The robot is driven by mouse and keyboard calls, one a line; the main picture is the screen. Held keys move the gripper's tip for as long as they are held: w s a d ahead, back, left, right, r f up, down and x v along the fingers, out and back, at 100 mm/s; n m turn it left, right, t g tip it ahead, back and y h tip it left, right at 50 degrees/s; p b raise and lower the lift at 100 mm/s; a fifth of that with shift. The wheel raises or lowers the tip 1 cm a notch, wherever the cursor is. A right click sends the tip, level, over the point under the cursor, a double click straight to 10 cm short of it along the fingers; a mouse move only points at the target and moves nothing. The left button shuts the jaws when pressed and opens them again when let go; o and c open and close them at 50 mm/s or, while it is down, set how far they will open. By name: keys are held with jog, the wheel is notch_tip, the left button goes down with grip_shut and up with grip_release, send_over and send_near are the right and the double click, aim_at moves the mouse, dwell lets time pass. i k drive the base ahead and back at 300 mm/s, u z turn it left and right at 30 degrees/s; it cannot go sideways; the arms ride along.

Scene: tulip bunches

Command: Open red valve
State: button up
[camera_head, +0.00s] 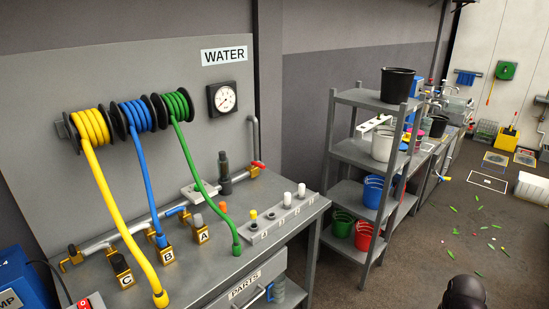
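The red valve handle (259,165) is small and sits at the right end of the grey pipe along the back of the workbench, by a brass fitting. It lies beside a dark upright cylinder (224,172) on the bench. A dark rounded part at the bottom right edge looks like my arm. No gripper fingers show, and this part is well to the right of the red valve and apart from it.
The bench (285,232) holds yellow, blue and green hoses and brass blocks marked A, B and C. A blue handle (177,210) is on the same pipe. A grey shelf (349,148) with buckets stands right of the bench. Green pieces litter the floor at right.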

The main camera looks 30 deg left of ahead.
aim_at(253, 163)
jog(key=i, duration=1.8)
jog(key=u, duration=1.6)
jog(key=k, duration=0.35)
jog(key=u, duration=0.4)
